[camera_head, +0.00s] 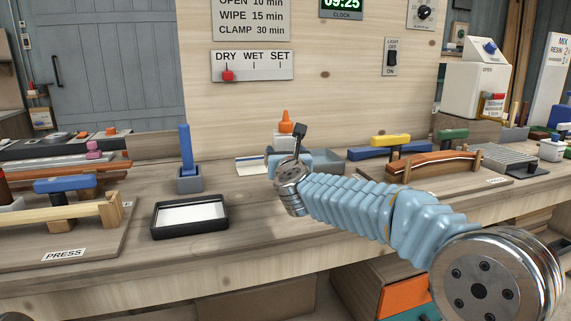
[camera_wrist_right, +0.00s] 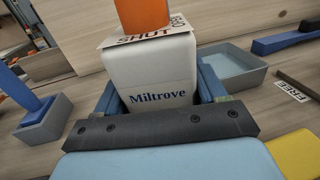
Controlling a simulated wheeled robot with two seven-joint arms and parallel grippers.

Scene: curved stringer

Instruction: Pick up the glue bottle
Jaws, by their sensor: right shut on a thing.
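The glue bottle is white with an orange cap (camera_head: 286,122), and it shows at the back of the bench in the head view, partly hidden by my right gripper (camera_head: 287,156). In the right wrist view the bottle (camera_wrist_right: 150,70) fills the upper middle, with "Miltrove" printed on its front. The blue fingers of my right gripper (camera_wrist_right: 158,88) are on both sides of it, shut on the bottle. I cannot tell whether its base touches the bench. My left gripper is not in view.
A black-rimmed tray (camera_head: 155,234) and a blue upright handle in a grey holder (camera_head: 190,184) stand left of my arm. A clamped curved wooden piece (camera_head: 432,166) lies to the right. A wooden panel (camera_head: 310,100) rises behind the bench.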

